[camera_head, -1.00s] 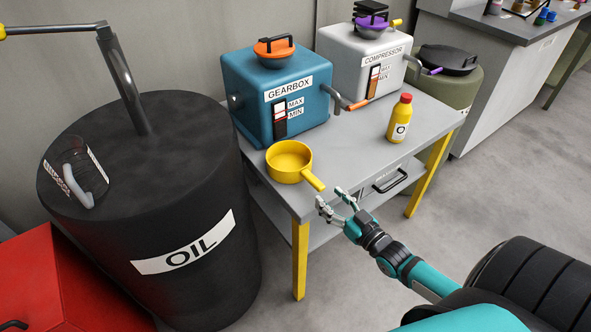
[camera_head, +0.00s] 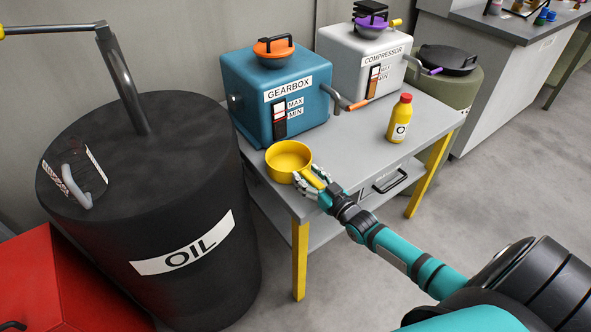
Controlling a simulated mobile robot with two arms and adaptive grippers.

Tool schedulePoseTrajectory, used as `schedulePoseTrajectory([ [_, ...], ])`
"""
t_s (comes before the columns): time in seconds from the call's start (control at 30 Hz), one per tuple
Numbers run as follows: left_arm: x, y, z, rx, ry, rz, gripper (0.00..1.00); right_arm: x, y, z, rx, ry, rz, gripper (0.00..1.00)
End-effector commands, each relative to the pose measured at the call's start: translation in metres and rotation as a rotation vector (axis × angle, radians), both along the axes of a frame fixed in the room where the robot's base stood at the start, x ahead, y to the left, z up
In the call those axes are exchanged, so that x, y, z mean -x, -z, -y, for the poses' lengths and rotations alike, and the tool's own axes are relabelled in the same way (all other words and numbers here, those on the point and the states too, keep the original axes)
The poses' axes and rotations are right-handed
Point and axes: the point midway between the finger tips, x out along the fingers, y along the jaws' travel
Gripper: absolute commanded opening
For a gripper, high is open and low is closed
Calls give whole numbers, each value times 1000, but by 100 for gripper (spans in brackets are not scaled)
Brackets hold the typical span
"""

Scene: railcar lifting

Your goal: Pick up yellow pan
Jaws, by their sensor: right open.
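The yellow pan (camera_head: 287,163) sits at the front left corner of the grey table, its handle pointing toward the lower right. My right gripper (camera_head: 307,181) is open at the pan's handle, with its fingers on both sides of the handle. I cannot tell whether the fingers touch it. The gripper hides part of the handle. My left gripper is not in view.
The grey table (camera_head: 350,150) holds a blue gearbox (camera_head: 262,85), a white compressor (camera_head: 345,60) and a yellow bottle with a red cap (camera_head: 399,122). A black oil barrel (camera_head: 190,190) stands close on the left. The tabletop between pan and bottle is clear.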

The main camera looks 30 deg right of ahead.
Motion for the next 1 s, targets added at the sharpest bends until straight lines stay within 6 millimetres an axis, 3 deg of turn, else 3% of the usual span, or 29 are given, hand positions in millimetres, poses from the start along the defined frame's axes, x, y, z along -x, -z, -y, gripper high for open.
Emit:
schedulePoseTrajectory([
  [0.07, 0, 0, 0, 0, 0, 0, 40, 0, 0, 0, 0, 0, 0, 52],
  [0.47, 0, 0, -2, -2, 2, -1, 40, 0, 0, 0, 0, 0, 0, 1],
  [0.83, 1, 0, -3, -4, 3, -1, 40, 0, -2, 0, 0, 0, 3, 0],
  [1.0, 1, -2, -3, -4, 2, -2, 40, 0, -13, 0, 0, 0, 4, 0],
])
